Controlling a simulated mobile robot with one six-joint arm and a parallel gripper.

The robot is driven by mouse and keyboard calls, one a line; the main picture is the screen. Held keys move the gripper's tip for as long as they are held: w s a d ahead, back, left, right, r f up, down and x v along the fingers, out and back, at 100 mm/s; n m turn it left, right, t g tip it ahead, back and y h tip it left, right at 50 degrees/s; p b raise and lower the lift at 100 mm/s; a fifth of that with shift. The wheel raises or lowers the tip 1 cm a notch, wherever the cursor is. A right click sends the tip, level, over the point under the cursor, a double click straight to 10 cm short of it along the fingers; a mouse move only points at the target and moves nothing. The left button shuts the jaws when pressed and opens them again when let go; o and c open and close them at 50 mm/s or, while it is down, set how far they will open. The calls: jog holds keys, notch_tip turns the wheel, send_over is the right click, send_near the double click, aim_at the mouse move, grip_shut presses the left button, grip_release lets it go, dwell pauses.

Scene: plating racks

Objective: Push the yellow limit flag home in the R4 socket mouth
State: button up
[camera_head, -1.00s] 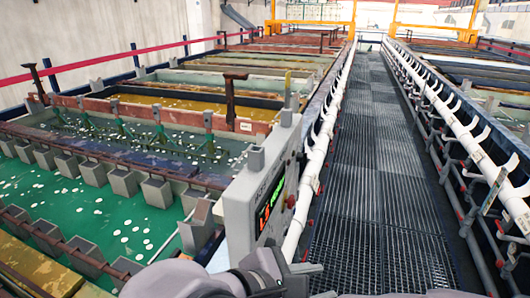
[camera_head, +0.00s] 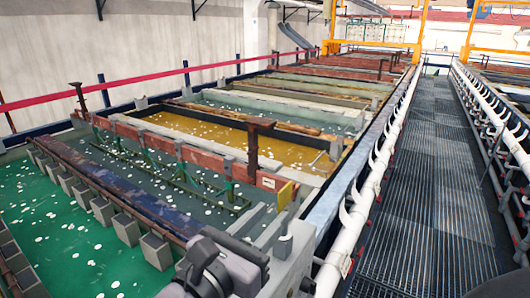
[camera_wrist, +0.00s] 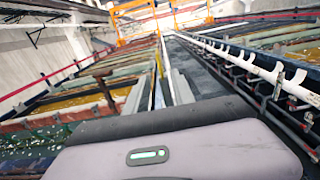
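A yellow plate, which looks like the limit flag (camera_head: 287,195), stands in the head view at the right end of a red-brown tank beam. In the wrist view a narrow yellow strip (camera_wrist: 161,62) shows beyond the fingertips. My gripper (camera_head: 265,212) reaches toward the flag with two grey fingers. In the wrist view the fingers of my gripper (camera_wrist: 161,72) are apart, with a gap between them. I cannot tell whether they touch the flag. The R4 socket mouth cannot be made out. A small white label (camera_head: 268,183) beside the flag is too small to read.
Tanks with green (camera_head: 60,235) and yellow-brown liquid (camera_head: 205,133) lie to the left. A white pipe (camera_head: 360,215) with curved brackets edges the clear grated walkway (camera_head: 430,190) on the right.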

aim_at(291, 194)
jog(key=p+x, duration=0.1)
jog(key=x, duration=0.8)
jog(key=shift+s+d+r, duration=0.1)
jog(key=shift+d+r, duration=0.05)
jog(key=shift+r, duration=0.05)
jog(key=shift+s, duration=0.2)
jog(key=c, duration=0.3)
grip_shut()
dwell(0.4)
